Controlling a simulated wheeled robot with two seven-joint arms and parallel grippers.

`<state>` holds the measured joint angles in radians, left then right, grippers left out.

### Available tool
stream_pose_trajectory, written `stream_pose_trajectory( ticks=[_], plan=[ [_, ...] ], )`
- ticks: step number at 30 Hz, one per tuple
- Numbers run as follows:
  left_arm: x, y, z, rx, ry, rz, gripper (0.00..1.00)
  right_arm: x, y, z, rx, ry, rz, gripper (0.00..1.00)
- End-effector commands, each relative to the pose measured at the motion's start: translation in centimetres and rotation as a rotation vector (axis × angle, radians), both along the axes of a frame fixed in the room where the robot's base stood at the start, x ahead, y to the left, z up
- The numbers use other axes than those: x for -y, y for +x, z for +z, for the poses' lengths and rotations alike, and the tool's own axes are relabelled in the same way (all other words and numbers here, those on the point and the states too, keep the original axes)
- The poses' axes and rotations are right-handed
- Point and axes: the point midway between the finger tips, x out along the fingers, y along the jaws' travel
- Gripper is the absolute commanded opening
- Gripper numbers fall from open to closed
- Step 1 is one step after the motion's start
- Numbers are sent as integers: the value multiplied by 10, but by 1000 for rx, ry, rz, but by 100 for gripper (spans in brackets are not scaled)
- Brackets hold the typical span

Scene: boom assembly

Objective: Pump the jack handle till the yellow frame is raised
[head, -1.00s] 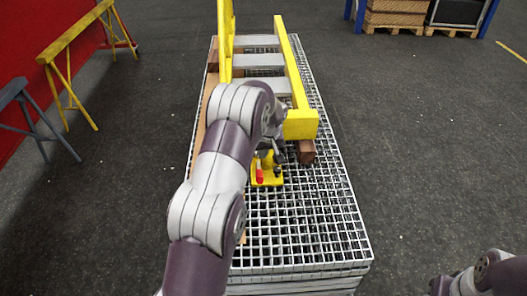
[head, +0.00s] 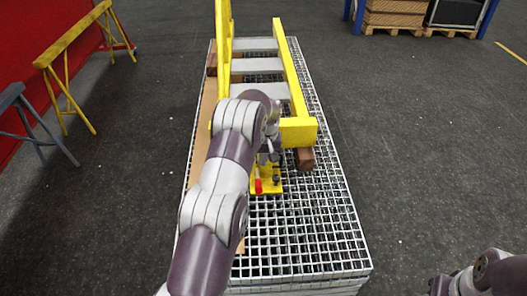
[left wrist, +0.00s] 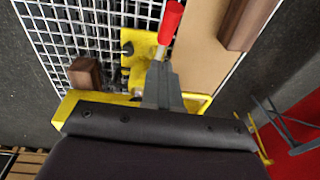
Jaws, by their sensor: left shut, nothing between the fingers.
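The yellow frame (head: 298,131) with grey cross plates lies over the grating, its near end close to a brown wooden block (head: 305,159). The jack has a yellow base (head: 267,183) on the grating near that end. Its red-tipped handle (head: 258,186) points toward me; the red grip also shows in the left wrist view (left wrist: 170,22). My left gripper (head: 268,157) is above the jack, mostly hidden by my arm. In the left wrist view its fingers (left wrist: 160,75) are shut, at the handle's base below the red grip. I cannot tell whether they touch it. My right gripper is out of sight.
The stacked metal grating (head: 320,235) carries a brown board (head: 205,125) along its left side. A yellow trestle (head: 62,75) and a grey trestle (head: 30,125) stand at left. Wooden pallets (head: 393,15) are at the back right. The floor on the right is clear.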

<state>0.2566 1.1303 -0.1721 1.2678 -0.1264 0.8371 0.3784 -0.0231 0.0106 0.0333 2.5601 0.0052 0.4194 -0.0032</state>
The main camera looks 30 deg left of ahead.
Motion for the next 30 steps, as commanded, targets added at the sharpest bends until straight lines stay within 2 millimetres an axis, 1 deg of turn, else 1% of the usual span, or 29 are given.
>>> stream_pose_trajectory(
  ticks=[3, 5, 9, 12, 17, 25, 28, 30],
  plan=[
    [-3, 0, -25, -4, -1, 0, 0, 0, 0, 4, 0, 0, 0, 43],
    [-4, 1, -37, -4, -1, 0, 0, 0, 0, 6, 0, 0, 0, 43],
    [-2, -10, -54, -3, -1, 0, 0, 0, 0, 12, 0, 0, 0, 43],
    [-2, -15, -63, -2, 0, -1, 0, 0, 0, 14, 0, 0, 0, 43],
    [-1, -17, -69, -1, 0, -1, 0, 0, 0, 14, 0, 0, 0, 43],
    [-1, -17, -69, 0, 0, 0, 0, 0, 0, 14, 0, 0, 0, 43],
    [-1, -18, -72, 6, 4, 1, 0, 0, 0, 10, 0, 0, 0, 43],
    [0, -19, -75, 18, 11, 0, 0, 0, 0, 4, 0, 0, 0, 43]
  ],
)
